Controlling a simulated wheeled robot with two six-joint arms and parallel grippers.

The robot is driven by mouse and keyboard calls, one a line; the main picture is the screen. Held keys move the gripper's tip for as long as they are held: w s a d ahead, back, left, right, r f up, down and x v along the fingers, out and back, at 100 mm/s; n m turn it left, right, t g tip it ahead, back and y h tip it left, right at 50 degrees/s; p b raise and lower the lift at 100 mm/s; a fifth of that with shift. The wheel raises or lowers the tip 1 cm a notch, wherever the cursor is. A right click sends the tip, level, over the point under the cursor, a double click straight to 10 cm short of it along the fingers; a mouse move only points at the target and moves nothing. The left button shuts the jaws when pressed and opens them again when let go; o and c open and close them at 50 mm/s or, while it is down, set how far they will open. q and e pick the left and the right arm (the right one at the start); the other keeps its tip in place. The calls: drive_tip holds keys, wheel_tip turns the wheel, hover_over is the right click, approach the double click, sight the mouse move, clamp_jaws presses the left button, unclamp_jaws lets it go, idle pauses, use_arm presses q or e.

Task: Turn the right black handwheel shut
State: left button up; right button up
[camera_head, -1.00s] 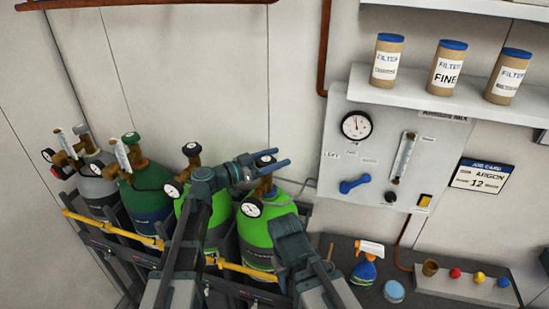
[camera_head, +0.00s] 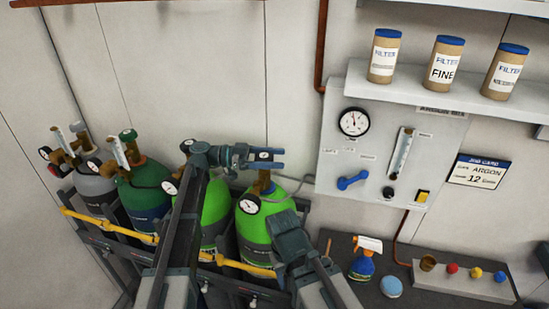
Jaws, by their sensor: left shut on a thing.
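The right black handwheel (camera_head: 264,153) sits on top of the brass valve of the right bright green cylinder (camera_head: 255,233). Only a little of the wheel shows between the fingers. My left gripper (camera_head: 266,158) reaches in from the left, nearly level, and is shut on that wheel. The other black handwheel (camera_head: 187,145) is on the left bright green cylinder (camera_head: 216,215), partly hidden behind my left arm. A round pressure gauge (camera_head: 249,204) hangs from the right cylinder's valve.
A dark green cylinder (camera_head: 143,193) and a grey one (camera_head: 93,182) with regulators stand to the left. A yellow bar (camera_head: 110,226) runs across the rack. A gauge panel (camera_head: 333,178) is on the wall at right. A spray bottle (camera_head: 363,262) stands on the dark bench.

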idle(0.4)
use_arm(q)
drive_tip(key=o, duration=1.3)
drive_tip(key=shift+r, duration=0.1)
drive_tip(key=s+r+p, duration=0.1)
drive_tip(key=s, duration=0.4)
drive_tip(key=s+r+p, duration=0.2)
drive_tip(key=s, duration=0.3)
drive_tip(key=s+r+p, duration=0.1)
drive_tip(key=s+p, duration=0.1)
drive_tip(key=s, duration=0.4)
drive_tip(key=shift+a+r, duration=0.3)
drive_tip(key=shift+r, duration=0.1)
